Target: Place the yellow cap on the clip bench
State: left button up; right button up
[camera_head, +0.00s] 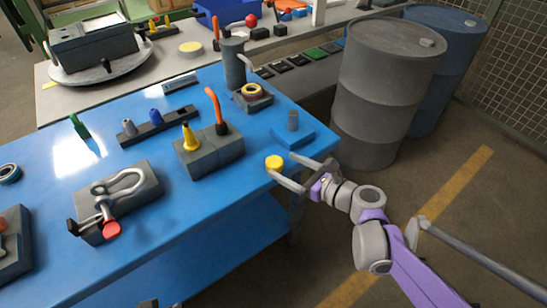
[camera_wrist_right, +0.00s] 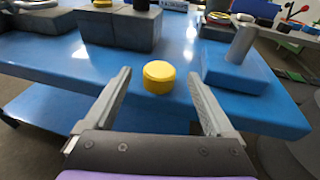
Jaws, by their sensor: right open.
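The yellow cap (camera_head: 274,162) is a short round disc near the right front edge of the blue bench top (camera_head: 130,215). In the right wrist view the cap (camera_wrist_right: 158,77) appears upright on the blue surface. My right gripper (camera_head: 281,164) is open around the cap's near side, and the wrist view shows a gap between the cap and each finger (camera_wrist_right: 159,76). Whether the cap touches the bench everywhere is hard to tell. No part labelled as a clip shows clearly. My left gripper is not in view.
A blue block with a grey peg (camera_head: 293,121) stands just behind the cap. Grey blocks with a yellow cone (camera_head: 190,138) and an orange-handled tool are left of it. A clamp with a shackle (camera_head: 120,190) lies further left. Drums (camera_head: 385,85) stand right of the bench.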

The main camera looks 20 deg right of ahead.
jog(key=s+a+f+n+g+h, duration=0.1)
jog(key=s+a+f+n+g, duration=0.25)
jog(key=s+n, duration=0.35)
jog(key=s+a+f+n+g+h, duration=0.1)
jog(key=s+a+f+n+g, duration=0.2)
jog(key=s+n, duration=0.35)
jog(key=s+d+f+n+g+h, duration=0.1)
jog(key=s+d+f+n+h, duration=0.1)
jog(key=n, duration=0.6)
jog(key=s+d+f+n+g+h, duration=0.1)
jog(key=s+d+f+n+h, duration=0.1)
jog(key=s+d+n+h, duration=0.2)
jog(key=s+n, duration=0.2)
jog(key=n, duration=0.2)
jog(key=shift+s+f, duration=0.35)
jog(key=shift+s, duration=0.05)
